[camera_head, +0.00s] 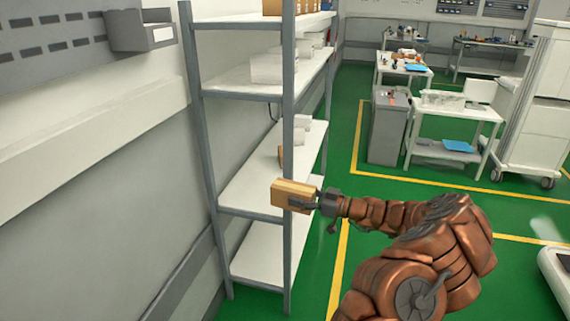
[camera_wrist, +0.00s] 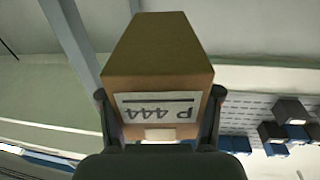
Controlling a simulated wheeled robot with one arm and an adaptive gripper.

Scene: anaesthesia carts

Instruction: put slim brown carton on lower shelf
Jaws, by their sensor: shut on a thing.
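The slim brown carton (camera_head: 293,195) is held in my gripper (camera_head: 318,200), in front of the shelf rack's near upright in the head view. In the wrist view the carton (camera_wrist: 158,70) fills the middle between the two dark fingers, with a white label reading "P 444" facing the camera. My gripper (camera_wrist: 160,112) is shut on it. The lower shelf (camera_head: 262,255) is the rack's bottom white board, and its visible part is bare. The carton is at about the height of the shelf above it (camera_head: 246,190); I cannot tell the exact gap to the rack.
The grey rack upright (camera_head: 287,120) stands close to the carton. White boxes (camera_head: 302,124) and a brown item (camera_head: 281,155) sit on the middle shelf, with more boxes (camera_head: 268,68) above. A white table (camera_head: 452,110), a grey bin (camera_head: 388,125) and a cart stand at the right on green floor.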

